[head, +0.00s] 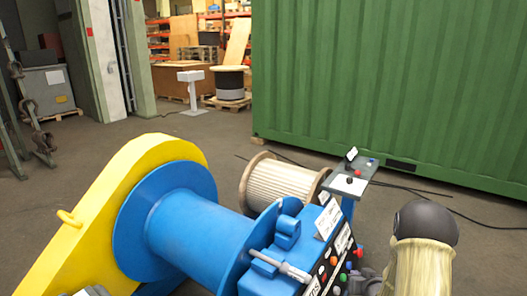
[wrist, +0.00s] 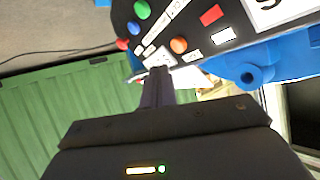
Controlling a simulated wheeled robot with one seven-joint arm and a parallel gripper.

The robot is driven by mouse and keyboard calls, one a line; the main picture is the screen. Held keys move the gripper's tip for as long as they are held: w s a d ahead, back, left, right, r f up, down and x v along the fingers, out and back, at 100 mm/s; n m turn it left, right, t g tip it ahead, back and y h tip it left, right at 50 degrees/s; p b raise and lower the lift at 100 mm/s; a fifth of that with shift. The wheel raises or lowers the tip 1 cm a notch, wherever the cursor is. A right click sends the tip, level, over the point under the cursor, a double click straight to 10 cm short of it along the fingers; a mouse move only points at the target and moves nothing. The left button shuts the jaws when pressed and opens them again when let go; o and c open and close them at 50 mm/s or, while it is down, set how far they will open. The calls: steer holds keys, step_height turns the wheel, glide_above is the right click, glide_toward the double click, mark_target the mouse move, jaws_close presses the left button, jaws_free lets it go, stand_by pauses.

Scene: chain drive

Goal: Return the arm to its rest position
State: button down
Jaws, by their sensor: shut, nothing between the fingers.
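My arm (head: 418,265), in a pale cover with a dark rounded cap, rises at the lower right of the head view. My gripper (wrist: 158,72) shows in the wrist view with its dark fingers together and nothing between them. In that view the fingertips overlap the lower edge of a dark control panel (wrist: 190,28); I cannot tell whether they touch it. The panel has green, blue, red and orange buttons. In the head view the same panel (head: 335,262) sits on the blue machine, just left of my arm.
A blue drum (head: 205,235) with a yellow guard (head: 110,205) fills the lower left. Behind it stand a wound spool (head: 278,188) and a small grey stand (head: 348,184). A green container (head: 390,85) closes the back right. Open floor (head: 160,128) lies at centre left; cables cross the right.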

steer(key=s+a+r+g+h+p, duration=0.1)
steer(key=s+a+r+g+p, duration=0.15)
steer(key=s+a+r, duration=0.35)
steer(key=s+a+r+g+p, duration=0.25)
steer(key=s+r, duration=0.25)
steer(key=r, duration=0.3)
steer(key=s+a+r+g+p, duration=0.1)
steer(key=s+a+r+g, duration=0.1)
steer(key=s, duration=0.5)
steer(key=s+a+r+g, duration=0.2)
steer(key=s+a+r, duration=0.2)
steer(key=s, duration=0.4)
steer(key=shift+a+r+n+p, duration=0.3)
steer(key=shift+r+n+p, duration=0.05)
steer(key=shift+n+p, duration=0.05)
steer(key=shift+w, duration=0.1)
